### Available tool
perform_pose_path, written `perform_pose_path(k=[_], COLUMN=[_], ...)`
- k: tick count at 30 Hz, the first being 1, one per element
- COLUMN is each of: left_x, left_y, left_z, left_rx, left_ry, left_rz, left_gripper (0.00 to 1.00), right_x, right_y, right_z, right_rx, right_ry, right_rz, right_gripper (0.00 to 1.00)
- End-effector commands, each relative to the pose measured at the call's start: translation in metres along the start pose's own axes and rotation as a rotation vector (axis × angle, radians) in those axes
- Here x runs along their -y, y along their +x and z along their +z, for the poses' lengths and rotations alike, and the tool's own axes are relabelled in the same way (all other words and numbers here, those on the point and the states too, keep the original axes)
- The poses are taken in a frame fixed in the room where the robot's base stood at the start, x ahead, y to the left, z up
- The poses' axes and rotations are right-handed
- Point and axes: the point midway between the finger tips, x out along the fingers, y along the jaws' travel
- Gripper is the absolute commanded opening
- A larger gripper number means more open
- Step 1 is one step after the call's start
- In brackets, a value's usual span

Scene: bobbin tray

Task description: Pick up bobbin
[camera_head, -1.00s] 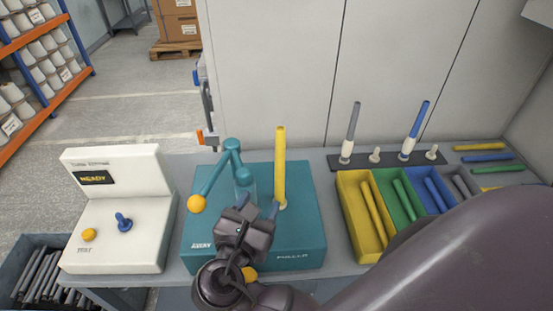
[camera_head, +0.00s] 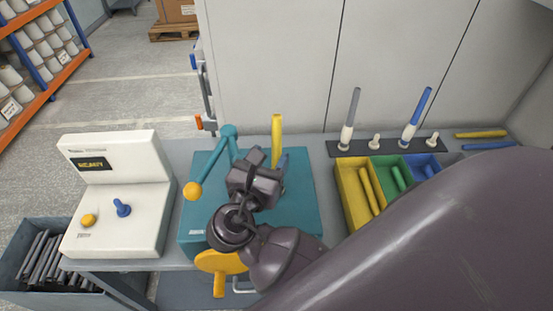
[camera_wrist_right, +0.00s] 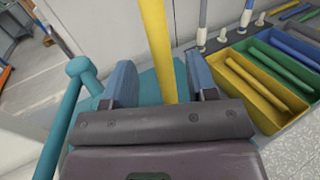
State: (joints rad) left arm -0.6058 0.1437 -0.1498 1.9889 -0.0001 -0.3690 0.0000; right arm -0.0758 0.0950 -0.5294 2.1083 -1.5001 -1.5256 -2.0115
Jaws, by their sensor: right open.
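A tall yellow bobbin (camera_head: 277,130) stands upright on the teal machine (camera_head: 205,170); its lower part is hidden behind my right gripper in the head view. My right gripper (camera_head: 271,162) is open at the bobbin. In the right wrist view the yellow bobbin (camera_wrist_right: 155,38) rises between the two blue fingertips of the gripper (camera_wrist_right: 160,76), with a gap on each side. I cannot tell how far it lies between them in depth. My left gripper is not in view.
A white control box (camera_head: 125,215) stands further left. At the right are a yellow bin (camera_head: 350,205) and other coloured bins, with a peg rack (camera_head: 390,147) behind them holding a grey and a blue bobbin.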

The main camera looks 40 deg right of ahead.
Motion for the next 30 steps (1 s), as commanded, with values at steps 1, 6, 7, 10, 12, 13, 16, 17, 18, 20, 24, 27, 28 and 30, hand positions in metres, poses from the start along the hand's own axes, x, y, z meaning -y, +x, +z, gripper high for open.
perform_pose_path(k=[1, 6, 7, 10, 12, 13, 16, 17, 18, 20, 24, 27, 28, 30], left_x=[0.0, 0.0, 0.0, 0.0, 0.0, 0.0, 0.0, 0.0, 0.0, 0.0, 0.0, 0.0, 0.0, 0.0], left_y=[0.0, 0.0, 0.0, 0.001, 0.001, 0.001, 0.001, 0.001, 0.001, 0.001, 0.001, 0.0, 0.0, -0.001], left_z=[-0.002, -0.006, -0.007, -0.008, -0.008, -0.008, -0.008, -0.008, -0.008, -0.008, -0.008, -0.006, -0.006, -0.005], left_rx=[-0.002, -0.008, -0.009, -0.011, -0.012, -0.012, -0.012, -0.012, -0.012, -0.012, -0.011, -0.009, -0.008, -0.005], left_ry=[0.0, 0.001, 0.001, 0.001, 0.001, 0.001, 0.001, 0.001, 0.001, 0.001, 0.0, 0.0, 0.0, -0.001], left_rz=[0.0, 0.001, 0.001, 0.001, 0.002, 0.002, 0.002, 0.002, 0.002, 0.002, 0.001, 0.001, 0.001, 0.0], left_gripper=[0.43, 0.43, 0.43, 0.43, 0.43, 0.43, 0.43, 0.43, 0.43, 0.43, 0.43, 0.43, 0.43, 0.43], right_x=[0.001, 0.001, 0.001, 0.001, 0.001, 0.001, 0.001, 0.001, 0.001, 0.001, 0.001, 0.001, 0.001, 0.001], right_y=[0.008, 0.03, 0.033, 0.038, 0.039, 0.039, 0.039, 0.039, 0.039, 0.039, 0.039, 0.039, 0.039, 0.039], right_z=[0.001, 0.001, 0.001, 0.001, 0.001, 0.001, 0.001, 0.001, 0.001, 0.001, 0.001, 0.001, 0.001, 0.001], right_rx=[0.004, 0.002, 0.002, 0.001, 0.0, 0.0, 0.0, 0.0, 0.0, 0.0, 0.0, 0.0, 0.0, 0.0], right_ry=[-0.001, -0.001, -0.001, -0.001, -0.001, -0.001, -0.001, -0.001, -0.001, -0.001, -0.001, -0.001, -0.001, -0.001], right_rz=[0.0, -0.001, -0.001, -0.001, -0.001, -0.001, -0.001, -0.001, -0.001, -0.001, -0.001, -0.001, -0.001, -0.001], right_gripper=[0.53, 0.53, 0.53, 0.53, 0.53, 0.53, 0.53, 0.53, 0.48, 0.39, 0.17, 0.02, 0.0, 0.0])
